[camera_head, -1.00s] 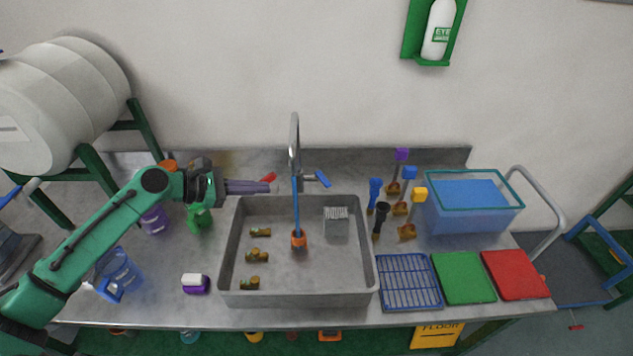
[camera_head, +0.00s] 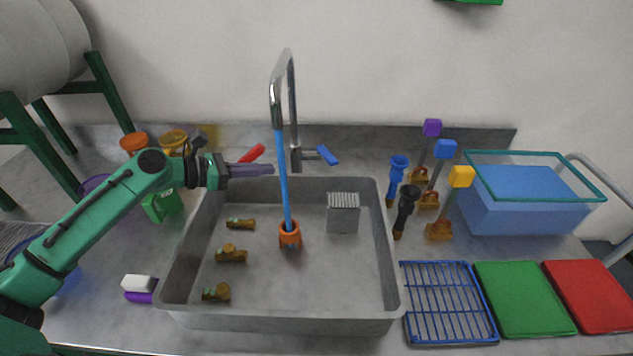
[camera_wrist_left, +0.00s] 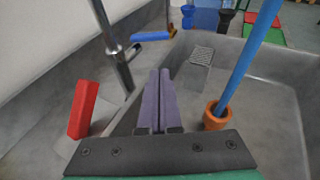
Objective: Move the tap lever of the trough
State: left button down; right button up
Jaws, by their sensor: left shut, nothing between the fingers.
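The grey trough (camera_head: 345,285) is set in the counter, with a tall chrome tap (camera_head: 292,105) behind it. A blue stream (camera_head: 282,180) runs from the spout to an orange ring-shaped piece (camera_head: 290,236) on the trough floor. A blue lever (camera_head: 328,155) sits right of the tap base and a red lever (camera_head: 252,153) left of it. My left gripper (camera_head: 270,170) is shut and empty, its purple fingers over the trough's back rim, just in front of the red lever. In the left wrist view, the red lever (camera_wrist_left: 83,110) is left of the fingers and the blue lever (camera_wrist_left: 150,36) beyond them.
Several brass fittings (camera_head: 231,254) and a grey ridged block (camera_head: 343,212) lie in the trough. Brushes (camera_head: 440,229) stand at right, near a blue bin (camera_head: 525,208), a blue rack (camera_head: 448,300) and green and red boards (camera_head: 522,298). A white tank stands at left.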

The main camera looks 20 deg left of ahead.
pick_arm(q)
jog(key=p, duration=0.3)
send_near(327, 155)
jog(key=w+d+f, duration=0.2)
jog(key=d+f, duration=0.1)
jog(key=d, duration=0.1)
jog(key=shift+w+d, duration=0.15)
jog(key=shift+d, duration=0.45)
